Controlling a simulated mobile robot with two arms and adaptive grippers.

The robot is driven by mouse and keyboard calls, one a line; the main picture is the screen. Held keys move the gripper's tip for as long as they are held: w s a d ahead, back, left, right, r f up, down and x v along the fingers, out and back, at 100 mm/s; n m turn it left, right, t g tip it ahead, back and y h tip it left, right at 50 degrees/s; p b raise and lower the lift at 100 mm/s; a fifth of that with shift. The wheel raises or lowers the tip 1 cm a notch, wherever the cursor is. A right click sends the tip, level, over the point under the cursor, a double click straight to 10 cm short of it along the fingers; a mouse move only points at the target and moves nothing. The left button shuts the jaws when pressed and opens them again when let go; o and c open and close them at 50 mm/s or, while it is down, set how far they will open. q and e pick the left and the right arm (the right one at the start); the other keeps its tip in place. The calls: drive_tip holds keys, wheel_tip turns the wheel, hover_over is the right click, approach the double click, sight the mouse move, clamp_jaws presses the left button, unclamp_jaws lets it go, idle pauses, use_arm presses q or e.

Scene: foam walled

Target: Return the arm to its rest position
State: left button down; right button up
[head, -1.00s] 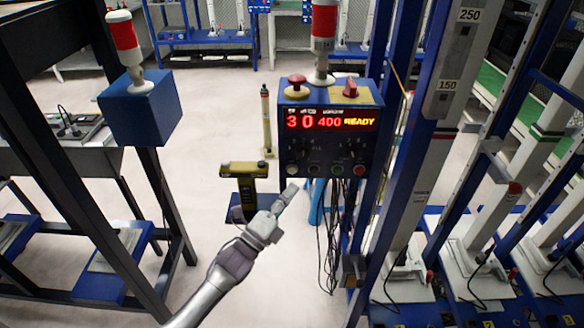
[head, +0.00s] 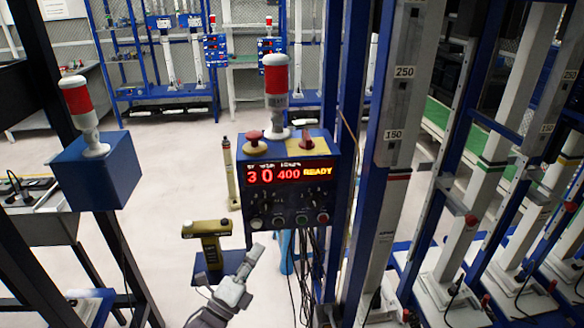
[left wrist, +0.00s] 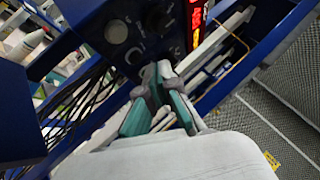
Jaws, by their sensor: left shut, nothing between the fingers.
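My left gripper (head: 254,256) is shut and empty, just below the front of a blue control box (head: 290,205) in the head view. The box has a red lit display (head: 290,174) reading 30 400 READY, a row of knobs and buttons, and a red push button (head: 253,137) on top. In the left wrist view the gripper's fingers (left wrist: 160,72) are close together in front of the box's dark knob panel (left wrist: 118,30). I cannot tell whether the fingertips touch the panel. My right gripper is not in view.
A red-and-white beacon (head: 276,90) stands on the box and cables hang below it. Blue and white uprights (head: 395,100) stand close on the right. A blue block with a beacon (head: 97,170) and a dark frame are at left.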

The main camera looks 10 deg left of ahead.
use_arm(q)
drive_tip(key=s+a+f+n+g+y, duration=0.2)
drive_tip(key=s+f+n+g+y, duration=0.75)
drive_tip(key=n, duration=0.55)
drive_tip(key=s+a+f+n+g, duration=0.1)
drive_tip(key=s+n+g, duration=0.35)
drive_tip(key=s, duration=0.65)
drive_tip(key=s+a+f+n+g, duration=0.15)
drive_tip(key=s+n+g, duration=0.3)
drive_tip(key=s, duration=0.65)
drive_tip(key=s+d+f+x, duration=0.1)
drive_tip(key=s+x, duration=0.2)
drive_tip(key=x, duration=0.9)
drive_tip(key=s+x, duration=0.2)
drive_tip(key=x, duration=1.1)
drive_tip(key=s+a+f+g, duration=0.1)
drive_tip(key=s+a+f, duration=0.1)
drive_tip(key=s+f, duration=1.5)
drive_tip(key=shift+s+a, duration=0.4)
